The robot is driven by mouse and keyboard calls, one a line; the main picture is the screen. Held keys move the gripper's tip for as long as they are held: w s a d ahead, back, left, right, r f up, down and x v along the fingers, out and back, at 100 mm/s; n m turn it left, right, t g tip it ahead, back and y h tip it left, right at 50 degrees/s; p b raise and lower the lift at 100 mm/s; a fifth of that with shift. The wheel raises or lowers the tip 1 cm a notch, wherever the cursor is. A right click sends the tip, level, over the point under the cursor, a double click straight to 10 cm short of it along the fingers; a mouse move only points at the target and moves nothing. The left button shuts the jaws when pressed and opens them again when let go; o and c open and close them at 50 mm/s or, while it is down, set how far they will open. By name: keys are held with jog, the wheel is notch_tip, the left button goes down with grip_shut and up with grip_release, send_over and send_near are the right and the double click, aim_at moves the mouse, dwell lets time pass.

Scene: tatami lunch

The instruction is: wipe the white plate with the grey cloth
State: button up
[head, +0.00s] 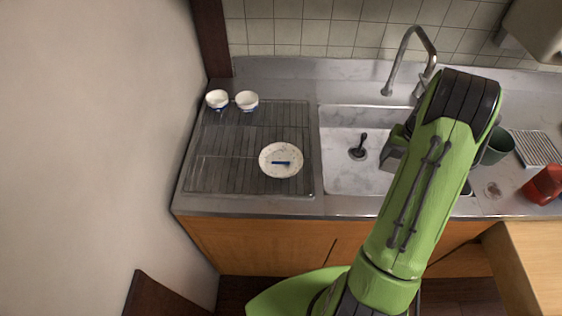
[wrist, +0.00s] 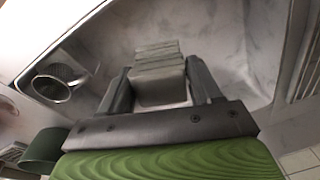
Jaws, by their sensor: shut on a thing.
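The white plate (head: 267,172) lies on the ribbed drainboard left of the sink, with a short blue mark across its middle. My gripper (wrist: 162,82) is shut on a grey layered block, which looks like the folded grey cloth (wrist: 160,76), held between both fingers. In the head view my gripper (head: 393,152) is over the right part of the sink, mostly hidden behind my green arm, and well to the right of the plate. The cloth cannot be made out clearly in the head view, and the plate is not in the wrist view.
Two small bowls (head: 217,98) (head: 246,100) stand at the drainboard's back left. The sink (head: 338,180) holds a dark, upright-handled object (head: 358,148). A curved faucet (head: 412,40) rises behind it. A green cup (head: 497,147), wire rack (head: 536,147) and red object (head: 543,184) stand right.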

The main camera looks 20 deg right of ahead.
jog(key=m, duration=0.4)
jog(key=shift+w, duration=0.1)
jog(key=n, duration=0.7)
jog(key=shift+a+f, duration=0.1)
jog(key=shift+a, duration=0.1)
jog(key=n, duration=0.4)
jog(key=n+y+b, duration=0.1)
jog(key=n, duration=0.1)
jog(key=shift+a+n+g, duration=0.25)
jog(key=shift+n+g, duration=0.05)
jog(key=shift+n, duration=0.1)
